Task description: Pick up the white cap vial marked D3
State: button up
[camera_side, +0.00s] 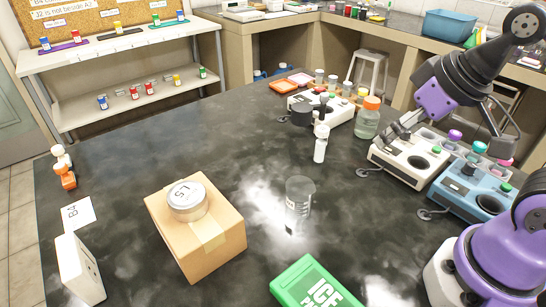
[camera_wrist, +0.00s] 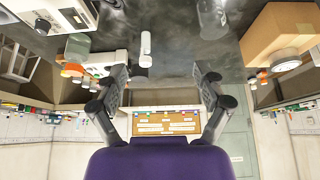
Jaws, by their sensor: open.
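A slim white vial with a white top (camera_side: 321,142) stands upright near the middle of the dark bench. It also shows in the wrist view (camera_wrist: 146,48), beyond my fingertips. I cannot read a D3 mark on it. A small bottle with a whitish cap (camera_side: 59,156) stands at the bench's left edge; its marking is also unreadable. My gripper (camera_wrist: 163,74) is open and empty, with its two fingers wide apart. In the side view my gripper is on the right, above the white instrument and apart from the slim white vial.
A clear beaker (camera_side: 299,197), a cardboard box (camera_side: 210,238) with a round tin (camera_side: 188,202), and a green ice pack (camera_side: 312,285) stand nearer. An orange-capped bottle (camera_side: 368,122), a white instrument (camera_side: 405,165) and a blue one (camera_side: 474,188) stand right. The left-middle bench is clear.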

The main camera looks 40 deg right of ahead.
dwell(0.4)
jog(key=n+g, duration=0.1)
jog(key=g, duration=0.5)
send_over(321, 145)
jog(key=f, duration=0.4)
jog(key=shift+d+f, duration=0.3)
jog(key=shift+f, duration=0.05)
notch_tip(321, 145, down, 5)
jog(key=shift+w+r, duration=0.15)
jog(key=f, duration=0.6)
jog(key=shift+w+d, duration=0.2)
jog(key=shift+w, duration=0.05)
jog(key=c, duration=1.1)
